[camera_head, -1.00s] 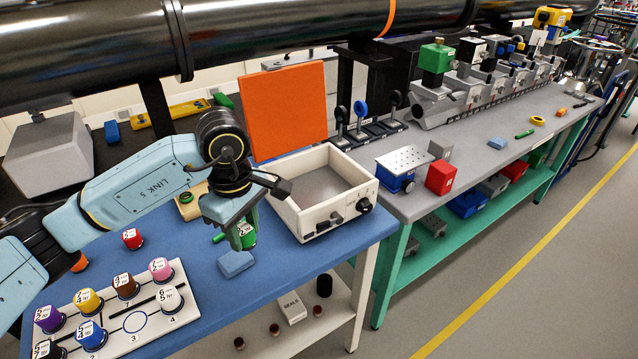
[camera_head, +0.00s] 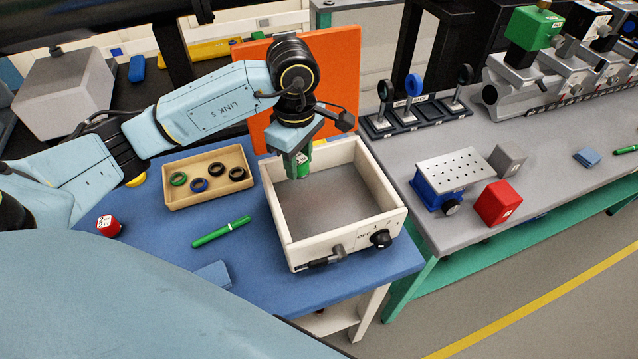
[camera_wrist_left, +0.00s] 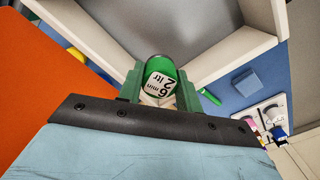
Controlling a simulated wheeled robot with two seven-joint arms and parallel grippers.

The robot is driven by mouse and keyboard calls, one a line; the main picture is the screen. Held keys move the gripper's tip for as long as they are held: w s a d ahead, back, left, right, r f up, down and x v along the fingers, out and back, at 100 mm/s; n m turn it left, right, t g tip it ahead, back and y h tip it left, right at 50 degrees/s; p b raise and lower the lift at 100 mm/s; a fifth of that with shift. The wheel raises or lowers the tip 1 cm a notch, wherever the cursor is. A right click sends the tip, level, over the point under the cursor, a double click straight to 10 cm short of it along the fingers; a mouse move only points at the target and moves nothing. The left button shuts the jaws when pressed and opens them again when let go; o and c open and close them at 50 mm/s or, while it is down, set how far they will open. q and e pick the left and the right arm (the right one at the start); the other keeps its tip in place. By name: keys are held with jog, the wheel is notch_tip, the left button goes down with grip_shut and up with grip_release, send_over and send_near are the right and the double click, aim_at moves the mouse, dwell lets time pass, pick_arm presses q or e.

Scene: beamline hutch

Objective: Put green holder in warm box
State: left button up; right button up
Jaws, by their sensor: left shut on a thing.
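My left gripper (camera_head: 294,158) is shut on the green holder (camera_head: 303,167). It holds the holder over the back left part of the open warm box (camera_head: 392,214), near the inner walls. The box is cream-white with a grey floor and a black knob on its front. In the left wrist view the holder (camera_wrist_left: 160,77) shows its green body and a white label between the fingers, with the box wall (camera_wrist_left: 225,62) beyond it. I cannot tell how far the holder is above the box floor. My right gripper is not in view.
An orange panel (camera_head: 335,85) stands upright behind the box. A wooden tray (camera_head: 178,202) with several rings, a green pen (camera_head: 222,231), a blue block (camera_head: 213,275) and a red holder (camera_head: 108,226) lie to the left. The box floor is clear.

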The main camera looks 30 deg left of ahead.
aim_at(298, 159)
pick_arm(q)
jog(key=f, duration=0.3)
jog(key=shift+s, duration=0.25)
jog(key=shift+w+f, duration=0.15)
jog(key=shift+f, duration=2.05)
jog(key=shift+f, duration=0.2)
jog(key=o, duration=1)
notch_tip(298, 159, up, 12)
jog(key=shift+r, duration=0.2)
